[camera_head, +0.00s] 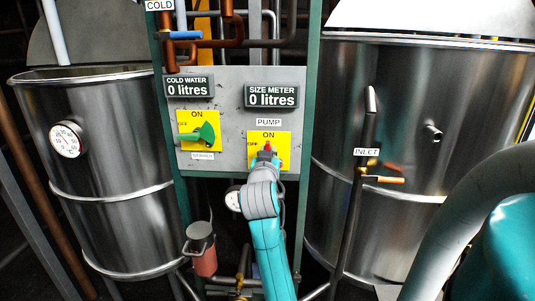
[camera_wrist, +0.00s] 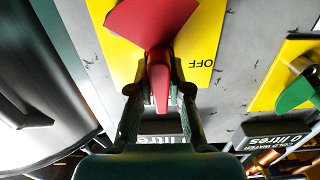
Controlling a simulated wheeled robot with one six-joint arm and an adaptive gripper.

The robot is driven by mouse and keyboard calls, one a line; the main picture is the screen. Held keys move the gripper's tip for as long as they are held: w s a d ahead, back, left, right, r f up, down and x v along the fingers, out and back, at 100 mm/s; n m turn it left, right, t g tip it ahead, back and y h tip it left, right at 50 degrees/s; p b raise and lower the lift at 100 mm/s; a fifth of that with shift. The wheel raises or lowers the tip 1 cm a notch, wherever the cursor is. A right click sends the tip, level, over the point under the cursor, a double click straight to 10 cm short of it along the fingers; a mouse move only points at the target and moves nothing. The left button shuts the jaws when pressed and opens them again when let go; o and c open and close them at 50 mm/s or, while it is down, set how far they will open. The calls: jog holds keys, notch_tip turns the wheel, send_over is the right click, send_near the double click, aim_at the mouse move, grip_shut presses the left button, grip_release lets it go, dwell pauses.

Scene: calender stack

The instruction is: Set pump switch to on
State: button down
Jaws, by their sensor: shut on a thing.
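The red pump switch (camera_head: 268,146) sits on a yellow plate (camera_head: 283,137) under the PUMP label, with ON printed at the top and OFF at the left. My gripper (camera_head: 265,158) covers much of it in the head view. In the wrist view, which is upside down, my gripper (camera_wrist: 160,92) has a finger on each side of the red handle (camera_wrist: 159,75) and is shut on it. OFF stands to the right of the handle there. I cannot tell exactly which way the switch is turned.
A green switch (camera_head: 205,133) is on another yellow plate to the left. Above are the cold water display (camera_head: 189,87) and size meter display (camera_head: 272,95), both at 0 litres. Steel tanks stand left (camera_head: 105,140) and right (camera_head: 415,120). An INLET pipe (camera_head: 363,135) is close on the right.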

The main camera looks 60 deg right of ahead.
jog(key=shift+f, duration=0.1)
jog(key=c, duration=1.1)
grip_release()
jog(key=v, duration=1.2)
